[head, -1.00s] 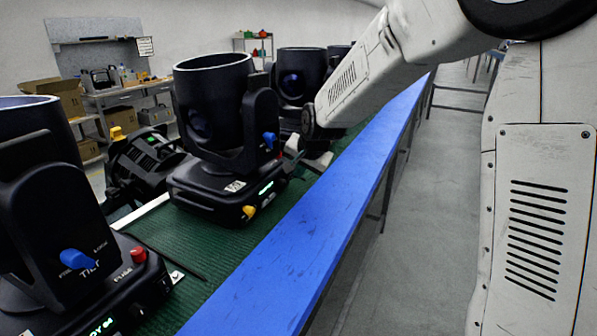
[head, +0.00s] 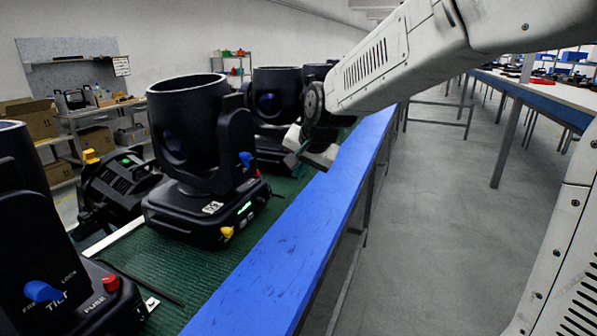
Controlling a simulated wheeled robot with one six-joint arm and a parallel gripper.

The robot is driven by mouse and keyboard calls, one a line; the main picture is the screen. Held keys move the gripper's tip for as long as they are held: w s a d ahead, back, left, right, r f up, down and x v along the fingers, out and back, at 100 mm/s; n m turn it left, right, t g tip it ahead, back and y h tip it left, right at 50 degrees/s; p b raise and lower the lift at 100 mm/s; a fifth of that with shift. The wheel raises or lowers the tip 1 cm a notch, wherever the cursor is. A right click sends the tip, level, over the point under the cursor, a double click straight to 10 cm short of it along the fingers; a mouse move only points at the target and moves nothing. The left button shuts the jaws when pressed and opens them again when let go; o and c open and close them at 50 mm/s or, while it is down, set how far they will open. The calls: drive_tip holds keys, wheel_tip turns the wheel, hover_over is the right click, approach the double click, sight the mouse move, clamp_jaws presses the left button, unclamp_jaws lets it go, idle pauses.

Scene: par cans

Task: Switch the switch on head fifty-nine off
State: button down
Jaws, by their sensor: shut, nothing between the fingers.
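Several black moving heads stand in a row on a green mat. The middle head (head: 188,130) has a blue knob (head: 246,159) on its yoke, a yellow knob (head: 227,233) and a lit green display (head: 244,208) on its base. A nearer head (head: 40,240), cut by the left edge, has a blue knob (head: 42,291) by the word TILT and a red cap (head: 111,283) by FUSE. A farther head (head: 277,95) is behind my gripper (head: 298,152). My gripper is shut and empty, beyond the middle head and over the mat's right side. I cannot read the number fifty-nine on any head.
A blue bench edge (head: 300,262) runs along the right of the mat (head: 180,277). The grey floor (head: 440,220) on the right is open, up to another table (head: 530,95).

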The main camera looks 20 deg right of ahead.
drive_tip(key=s+d+f+n+g, duration=0.2)
drive_tip(key=s+n+g, duration=0.3)
drive_tip(key=s, duration=2.9)
drive_tip(key=n, duration=0.2)
drive_tip(key=shift+s+d+f+n+g+h, duration=0.2)
drive_tip(key=shift+s+n+g+h, duration=0.1)
drive_tip(key=shift+g+h, duration=0.1)
drive_tip(key=shift+a, duration=0.15)
